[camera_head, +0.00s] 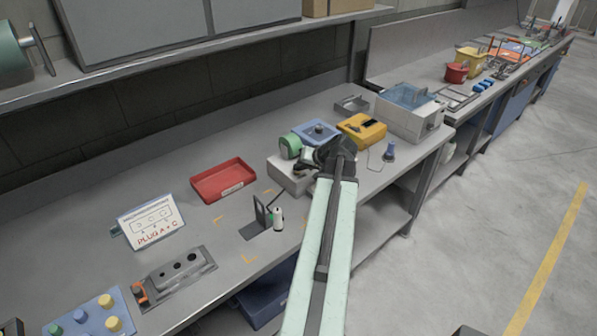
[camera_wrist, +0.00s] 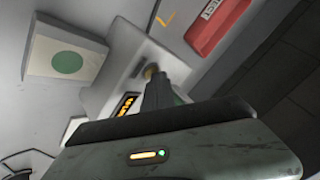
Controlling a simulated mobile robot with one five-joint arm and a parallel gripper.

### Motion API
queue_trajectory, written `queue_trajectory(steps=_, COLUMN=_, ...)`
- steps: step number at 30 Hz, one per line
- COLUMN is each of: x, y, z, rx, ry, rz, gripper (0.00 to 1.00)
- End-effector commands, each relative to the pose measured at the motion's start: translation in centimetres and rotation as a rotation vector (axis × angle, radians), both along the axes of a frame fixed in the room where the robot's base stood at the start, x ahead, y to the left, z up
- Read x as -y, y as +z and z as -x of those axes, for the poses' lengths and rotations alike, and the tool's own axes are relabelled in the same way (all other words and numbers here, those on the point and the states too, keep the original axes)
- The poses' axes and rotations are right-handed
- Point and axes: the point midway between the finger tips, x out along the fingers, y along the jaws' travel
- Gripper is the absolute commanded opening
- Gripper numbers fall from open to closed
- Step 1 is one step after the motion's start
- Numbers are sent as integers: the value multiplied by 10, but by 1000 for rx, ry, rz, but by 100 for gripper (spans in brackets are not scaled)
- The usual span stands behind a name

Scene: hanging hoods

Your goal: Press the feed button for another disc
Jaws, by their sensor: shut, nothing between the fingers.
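My gripper (camera_head: 328,152) is shut and empty, over the pale grey dispenser box (camera_head: 288,176) on the bench. An orange lit display (camera_wrist: 126,106) is beside the fingers. A white block with a green round face (camera_wrist: 67,62) is at the left of the wrist view. No feed button is labelled in view. My arm and gripper hide part of the box in the head view.
A red tray (camera_head: 223,181) lies left of the box. A green cylinder (camera_head: 290,146), a blue box (camera_head: 315,133) and a yellow device (camera_head: 362,129) stand close behind my gripper. A small stand with a bottle (camera_head: 278,218) is near the bench front.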

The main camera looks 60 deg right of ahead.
Motion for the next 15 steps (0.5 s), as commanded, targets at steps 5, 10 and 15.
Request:
queue_trajectory(steps=5, x=0, y=6, z=0, rx=-1, ry=1, rz=-1, gripper=0)
queue_trajectory(steps=10, x=0, y=16, z=0, rx=-1, ry=1, rz=-1, gripper=0)
queue_trajectory(steps=15, x=0, y=16, z=0, rx=-1, ry=1, rz=-1, gripper=0)
